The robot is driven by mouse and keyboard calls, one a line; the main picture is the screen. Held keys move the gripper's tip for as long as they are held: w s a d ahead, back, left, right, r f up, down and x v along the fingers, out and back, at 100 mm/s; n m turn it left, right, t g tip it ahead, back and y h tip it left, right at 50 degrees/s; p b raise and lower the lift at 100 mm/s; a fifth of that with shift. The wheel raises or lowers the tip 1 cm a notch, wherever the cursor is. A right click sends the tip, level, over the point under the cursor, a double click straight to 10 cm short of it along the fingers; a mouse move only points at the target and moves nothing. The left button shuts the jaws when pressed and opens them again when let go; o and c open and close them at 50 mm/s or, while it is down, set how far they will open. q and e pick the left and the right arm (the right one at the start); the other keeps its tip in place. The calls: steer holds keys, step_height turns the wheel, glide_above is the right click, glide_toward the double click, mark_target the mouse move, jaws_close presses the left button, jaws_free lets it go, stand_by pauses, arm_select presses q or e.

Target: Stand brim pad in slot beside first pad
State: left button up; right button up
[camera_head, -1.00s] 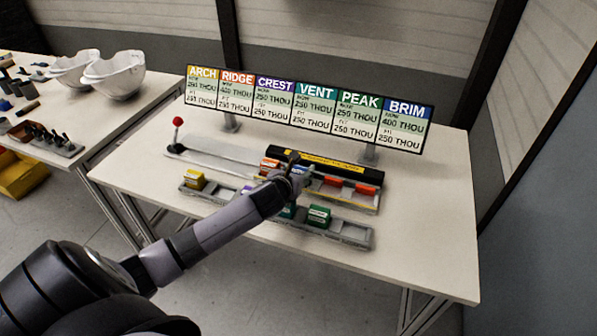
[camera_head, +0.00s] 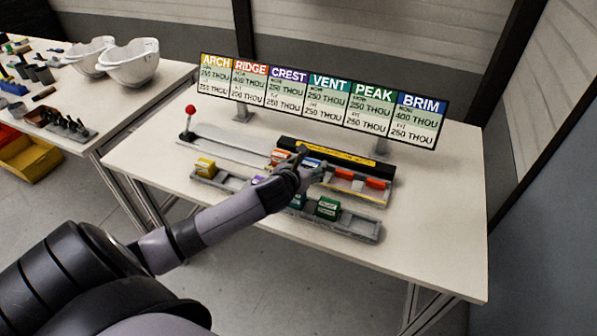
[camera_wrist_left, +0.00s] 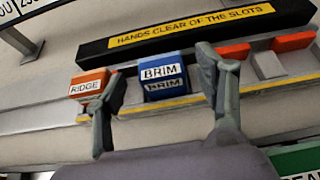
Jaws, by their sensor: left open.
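The blue brim pad (camera_wrist_left: 160,75) stands upright in a slot of the grey slotted fixture, just right of the orange ridge pad (camera_wrist_left: 90,84). In the head view the ridge pad (camera_head: 279,157) and the blue brim pad (camera_head: 311,163) show by the gripper. My left gripper (camera_wrist_left: 158,68) is open, one finger on each side of the brim pad; its left finger lies between the two pads. Whether a finger touches the pad I cannot tell. The left gripper (camera_head: 302,170) partly hides the fixture in the head view. My right gripper is not in view.
A black bar (camera_wrist_left: 195,30) reading "HANDS CLEAR OF THE SLOTS" runs behind the slots. Red blocks (camera_head: 375,183) sit right of the gripper. In front, a grey rack (camera_head: 365,228) holds yellow, purple, teal and green (camera_head: 327,208) pads. A label board (camera_head: 323,100) stands behind.

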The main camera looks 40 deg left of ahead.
arm_select(q)
steer(key=v, duration=0.9)
steer(key=shift+s+d+r, duration=0.1)
steer(key=shift+s+r, duration=0.05)
steer(key=shift+s, duration=0.15)
